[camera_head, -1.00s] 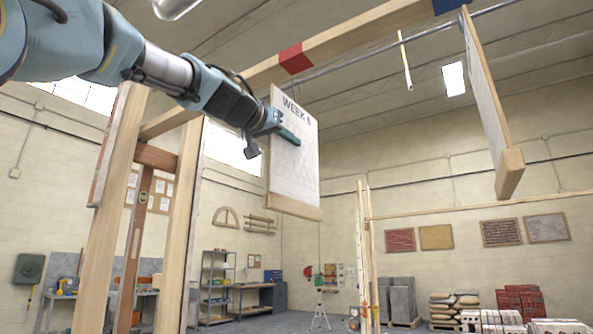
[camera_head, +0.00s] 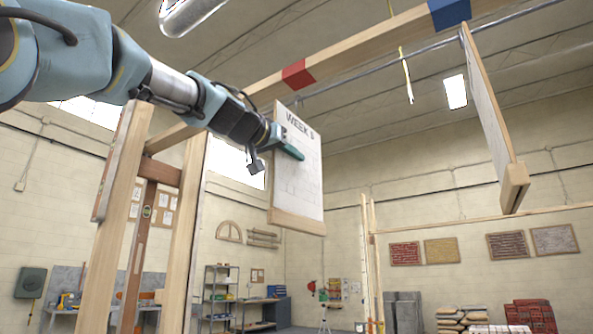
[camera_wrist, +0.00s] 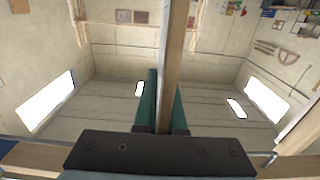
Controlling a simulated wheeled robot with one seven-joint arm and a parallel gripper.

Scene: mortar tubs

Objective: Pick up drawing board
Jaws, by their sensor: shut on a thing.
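The drawing board (camera_head: 297,185) is a white panel headed "WEEK 6" with a wooden strip along its bottom edge. It is upright near the middle of the head view, just under the metal rail. I cannot tell whether it still hangs from the rail. My gripper (camera_head: 290,151) comes from the left and is shut on the board's left edge. One green finger lies across its white face; the other is hidden behind the board. In the wrist view the board shows edge-on as a wooden strip (camera_wrist: 175,50) between the two green fingers of my gripper (camera_wrist: 166,100).
A wooden beam (camera_head: 375,38) with red and blue marks runs overhead beside the metal rail (camera_head: 395,62). A second board (camera_head: 487,110) hangs at right. Wooden posts (camera_head: 183,235) stand at left under my arm. Shelves (camera_head: 220,290) and stacked bricks (camera_head: 533,315) are far back.

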